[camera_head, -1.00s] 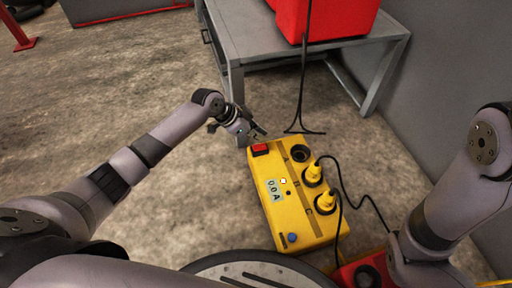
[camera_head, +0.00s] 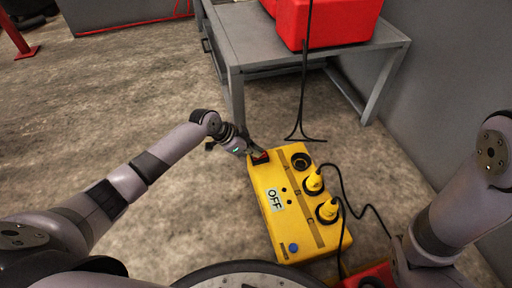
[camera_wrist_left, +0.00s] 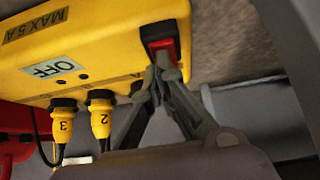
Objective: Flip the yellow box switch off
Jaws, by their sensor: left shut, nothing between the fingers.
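The yellow box (camera_head: 290,228) sits on the floor in front of me, and its label reads OFF. It also fills the upper left of the left wrist view (camera_wrist_left: 105,50). Its red switch (camera_head: 260,157) is at the far left corner in a black frame; it shows in the left wrist view (camera_wrist_left: 161,47) too. My left gripper (camera_head: 256,151) is shut and empty, its fingertips at the switch, seemingly touching it. In the left wrist view the fingertips (camera_wrist_left: 163,70) cover the switch's lower part. My right arm shows at the right, but its gripper is out of sight.
Two yellow plugs (camera_head: 328,210) with black cables stand in the box's sockets. A grey table (camera_head: 245,50) with a red container (camera_head: 340,25) stands behind the box. A red object (camera_head: 372,275) lies at the near right. Floor left of the box is clear.

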